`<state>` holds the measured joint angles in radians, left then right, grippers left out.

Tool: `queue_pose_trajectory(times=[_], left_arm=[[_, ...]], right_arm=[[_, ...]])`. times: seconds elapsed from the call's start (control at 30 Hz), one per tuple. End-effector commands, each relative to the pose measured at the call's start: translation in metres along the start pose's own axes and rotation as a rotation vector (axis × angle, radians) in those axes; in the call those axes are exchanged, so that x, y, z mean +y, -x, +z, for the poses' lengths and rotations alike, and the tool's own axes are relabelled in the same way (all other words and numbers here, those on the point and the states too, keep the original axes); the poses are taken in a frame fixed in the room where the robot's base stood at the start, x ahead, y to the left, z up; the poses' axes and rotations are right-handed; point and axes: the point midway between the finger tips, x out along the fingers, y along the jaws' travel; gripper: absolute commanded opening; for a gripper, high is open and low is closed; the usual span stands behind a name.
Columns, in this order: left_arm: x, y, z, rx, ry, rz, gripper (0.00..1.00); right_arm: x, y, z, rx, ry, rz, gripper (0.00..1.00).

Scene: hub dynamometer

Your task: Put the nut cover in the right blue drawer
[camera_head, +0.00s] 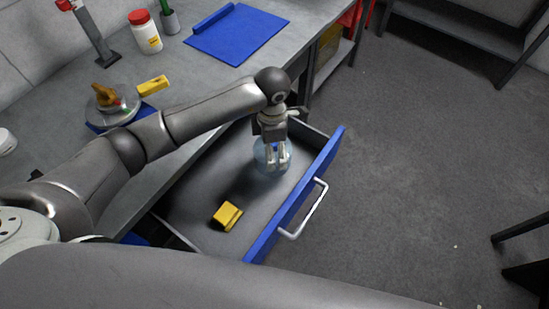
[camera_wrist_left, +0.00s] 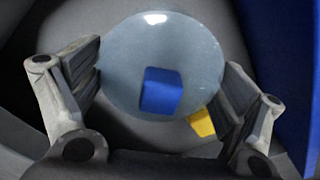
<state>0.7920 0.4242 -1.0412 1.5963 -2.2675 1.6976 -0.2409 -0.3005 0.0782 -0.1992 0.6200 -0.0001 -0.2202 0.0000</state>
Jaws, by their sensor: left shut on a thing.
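The nut cover seems to be the clear, round, pale piece (camera_head: 268,164) at the far end of the open drawer. In the left wrist view it is a grey translucent disc (camera_wrist_left: 135,50) with a blue block (camera_wrist_left: 161,91) showing at its middle; I cannot tell if the block is on it or behind it. My left gripper (camera_head: 278,155) points down inside the drawer, its fingers (camera_wrist_left: 165,85) on either side of the cover, shut on it. Whether the cover touches the drawer floor is unclear. The open blue-fronted drawer (camera_head: 306,187) has a grey inside and a pale handle. My right gripper is out of view.
A yellow block (camera_head: 227,215) lies in the near part of the drawer. On the bench stand a round metal piece (camera_head: 112,112), another yellow block (camera_head: 153,85), a red-lidded jar (camera_head: 146,35) and a blue board (camera_head: 237,33).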

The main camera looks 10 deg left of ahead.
Motion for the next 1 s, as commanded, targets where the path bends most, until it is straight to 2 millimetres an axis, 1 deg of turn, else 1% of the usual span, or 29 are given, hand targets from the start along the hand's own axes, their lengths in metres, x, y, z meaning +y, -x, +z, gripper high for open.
queue_pose_trajectory(times=[0.03, 0.27, 0.37, 0.5, 0.6, 0.87, 1.0], left_arm=[[0.003, -0.008, 0.003, -0.001, 0.001, 0.001, 0.67], [0.009, -0.013, 0.006, 0.000, -0.001, 0.000, 0.67], [0.013, -0.021, 0.008, 0.000, 0.000, 0.000, 0.67], [0.015, -0.042, 0.009, 0.001, 0.000, -0.001, 0.67], [0.015, -0.051, 0.009, -0.001, 0.000, 0.000, 0.67], [0.015, -0.050, 0.009, 0.000, -0.001, 0.001, 0.67], [0.015, -0.055, 0.009, 0.000, -0.001, 0.001, 0.67]], right_arm=[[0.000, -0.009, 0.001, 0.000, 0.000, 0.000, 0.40], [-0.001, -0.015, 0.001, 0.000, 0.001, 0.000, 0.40], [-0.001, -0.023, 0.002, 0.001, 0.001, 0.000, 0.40], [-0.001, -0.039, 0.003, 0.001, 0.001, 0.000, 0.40], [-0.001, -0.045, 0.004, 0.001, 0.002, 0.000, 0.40], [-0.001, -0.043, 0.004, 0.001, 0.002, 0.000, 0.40], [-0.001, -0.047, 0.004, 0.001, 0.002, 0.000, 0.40]])
